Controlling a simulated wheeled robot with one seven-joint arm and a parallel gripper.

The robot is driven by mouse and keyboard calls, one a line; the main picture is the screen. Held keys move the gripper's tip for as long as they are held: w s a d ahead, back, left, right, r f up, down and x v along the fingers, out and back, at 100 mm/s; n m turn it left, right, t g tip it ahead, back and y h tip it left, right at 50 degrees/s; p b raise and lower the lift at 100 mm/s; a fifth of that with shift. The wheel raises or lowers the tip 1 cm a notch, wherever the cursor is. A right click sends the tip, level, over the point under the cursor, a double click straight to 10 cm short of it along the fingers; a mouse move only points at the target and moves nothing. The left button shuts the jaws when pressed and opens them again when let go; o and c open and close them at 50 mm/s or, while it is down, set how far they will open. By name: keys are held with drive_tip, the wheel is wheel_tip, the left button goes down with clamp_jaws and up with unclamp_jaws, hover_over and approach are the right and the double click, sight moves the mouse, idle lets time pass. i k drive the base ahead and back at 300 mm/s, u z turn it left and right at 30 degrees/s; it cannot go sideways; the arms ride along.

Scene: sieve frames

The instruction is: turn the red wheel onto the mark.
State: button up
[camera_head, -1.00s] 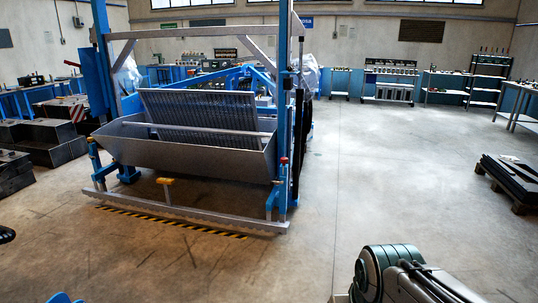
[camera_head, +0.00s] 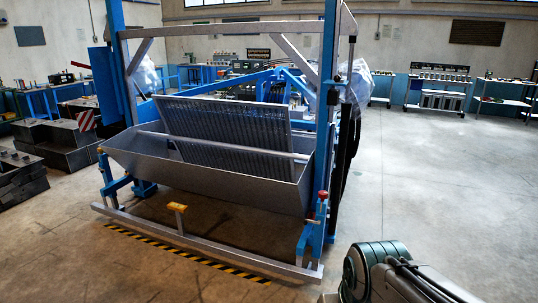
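A small red round part (camera_head: 322,195) sits on top of a blue bracket at the front right post of the blue and grey machine (camera_head: 215,188). It is too small to tell whether it is the red wheel, and I make out no mark near it. My gripper is not in view. Only part of my arm, with a dark green ribbed joint and black cables, shows at the bottom right, in front of the machine's right end.
A grey bar with a yellow-topped stub (camera_head: 178,207) runs low across the machine's front, above a yellow and black floor stripe (camera_head: 190,253). Dark metal blocks (camera_head: 62,142) stand at left. The floor (camera_head: 430,190) at right is clear. Benches (camera_head: 440,92) line the back wall.

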sight(323, 194)
drive_tip(key=z, duration=0.05)
drive_tip(key=i, duration=3)
drive_tip(key=z, duration=0.2)
